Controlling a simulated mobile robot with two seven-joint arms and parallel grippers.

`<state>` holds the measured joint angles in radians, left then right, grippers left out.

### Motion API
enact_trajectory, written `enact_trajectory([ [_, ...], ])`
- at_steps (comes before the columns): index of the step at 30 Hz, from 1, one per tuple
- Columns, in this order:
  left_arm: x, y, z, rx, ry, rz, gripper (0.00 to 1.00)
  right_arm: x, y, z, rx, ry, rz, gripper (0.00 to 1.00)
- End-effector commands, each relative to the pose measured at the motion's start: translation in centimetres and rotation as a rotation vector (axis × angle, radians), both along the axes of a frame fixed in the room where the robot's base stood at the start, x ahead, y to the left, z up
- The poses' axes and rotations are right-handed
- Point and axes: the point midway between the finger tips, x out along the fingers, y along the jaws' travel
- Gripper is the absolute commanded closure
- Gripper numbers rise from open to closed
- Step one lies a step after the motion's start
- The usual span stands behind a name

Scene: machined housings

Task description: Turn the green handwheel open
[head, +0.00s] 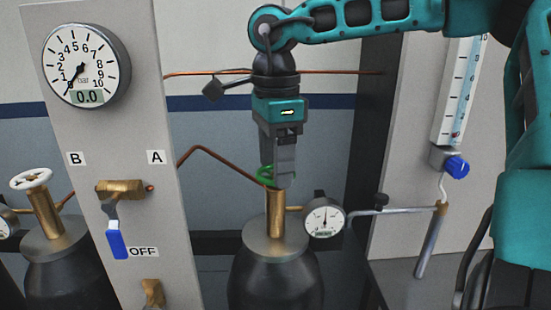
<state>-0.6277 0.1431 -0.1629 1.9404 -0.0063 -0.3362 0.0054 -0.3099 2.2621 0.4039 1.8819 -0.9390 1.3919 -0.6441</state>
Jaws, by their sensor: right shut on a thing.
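The green handwheel (265,174) sits on top of the brass valve (275,212) of the dark gas cylinder (275,278) in the middle of the head view. My right gripper (279,180) points straight down over it and is shut on the wheel. Its fingers hide most of the wheel, so only a green arc shows at the left. My left gripper is not in view.
A small gauge (323,217) sticks out right of the valve. A grey panel (120,205) at the left carries a large gauge reading 0.0 (87,65) and a blue lever (117,240) by "OFF". A second cylinder has a white handwheel (31,179). A flowmeter (458,95) hangs at the right.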

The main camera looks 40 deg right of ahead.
Motion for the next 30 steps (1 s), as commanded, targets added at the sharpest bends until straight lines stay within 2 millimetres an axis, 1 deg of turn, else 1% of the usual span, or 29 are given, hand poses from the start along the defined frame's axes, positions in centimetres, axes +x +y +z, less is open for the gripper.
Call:
enact_trajectory([
  [3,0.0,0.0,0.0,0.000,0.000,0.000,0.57,0.1,0.0,0.2,-0.002,-0.006,0.004,0.62],
  [4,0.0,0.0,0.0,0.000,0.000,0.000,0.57,0.1,0.0,0.2,-0.002,-0.006,0.004,0.28],
  [11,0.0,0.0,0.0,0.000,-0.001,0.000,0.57,0.1,0.0,0.1,-0.001,-0.003,0.002,0.06],
  [18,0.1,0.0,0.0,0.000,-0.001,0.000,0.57,0.0,0.0,0.1,-0.001,-0.002,0.001,0.06],
  [22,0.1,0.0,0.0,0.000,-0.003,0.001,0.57,0.1,0.0,0.9,-0.001,-0.004,0.000,0.06],
  [26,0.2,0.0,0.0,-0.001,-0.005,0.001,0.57,0.1,0.0,3.1,-0.002,-0.006,0.000,0.06],
  [30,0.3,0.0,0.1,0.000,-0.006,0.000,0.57,0.1,0.0,6.4,-0.003,-0.007,-0.001,0.06],
])
